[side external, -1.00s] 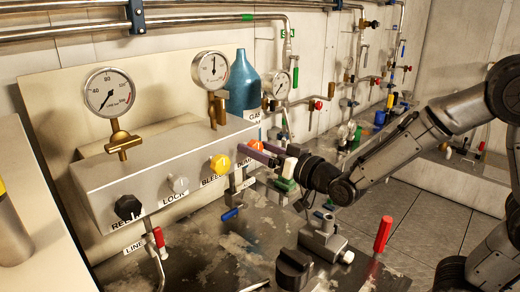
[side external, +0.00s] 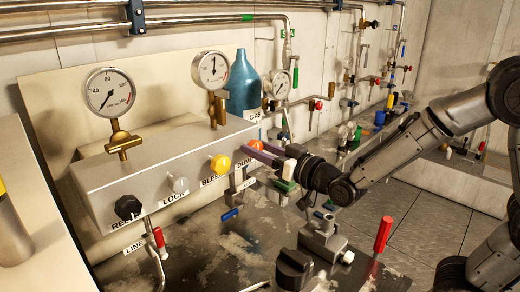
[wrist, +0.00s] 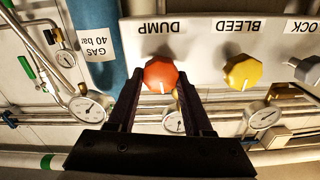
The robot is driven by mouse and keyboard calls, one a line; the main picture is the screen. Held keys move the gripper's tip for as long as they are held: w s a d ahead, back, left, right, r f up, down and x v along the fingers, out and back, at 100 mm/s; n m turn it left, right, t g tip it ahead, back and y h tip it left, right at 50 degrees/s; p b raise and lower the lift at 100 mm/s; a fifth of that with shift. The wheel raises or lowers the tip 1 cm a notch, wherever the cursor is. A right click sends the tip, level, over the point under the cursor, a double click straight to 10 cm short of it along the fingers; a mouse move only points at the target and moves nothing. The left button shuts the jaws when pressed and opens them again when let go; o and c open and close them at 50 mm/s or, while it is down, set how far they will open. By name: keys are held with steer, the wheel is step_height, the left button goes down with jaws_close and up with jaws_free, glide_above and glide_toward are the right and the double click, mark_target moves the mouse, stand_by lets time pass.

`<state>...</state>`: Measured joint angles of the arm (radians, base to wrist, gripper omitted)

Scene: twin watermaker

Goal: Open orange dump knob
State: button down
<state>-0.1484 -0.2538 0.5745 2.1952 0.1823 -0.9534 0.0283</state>
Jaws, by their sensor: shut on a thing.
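The orange dump knob (wrist: 160,74) is on the front of the pale panel box, by the upside-down DUMP label in the wrist view. Its white mark points down in that picture. In the side view the knob (side external: 255,145) shows only partly behind my fingers. My gripper (wrist: 158,88) has one dark finger on each side of the knob and is shut on it. It also shows in the side view (side external: 252,151), reaching in from the right.
The yellow bleed knob (side external: 220,164) is beside the dump knob, with the grey lock knob (side external: 180,184) and black knob (side external: 127,207) further left. A blue gas bottle (side external: 243,85) stands behind.

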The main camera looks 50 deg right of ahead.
steer(key=shift+a+f+n, duration=0.1)
steer(key=shift+a+n, duration=0.05)
steer(key=shift+n, duration=3.95)
steer(key=shift+a+f+n, duration=0.1)
steer(key=shift+n, duration=4)
steer(key=shift+c, duration=1.5)
jaws_free()
steer(key=shift+s, duration=0.15)
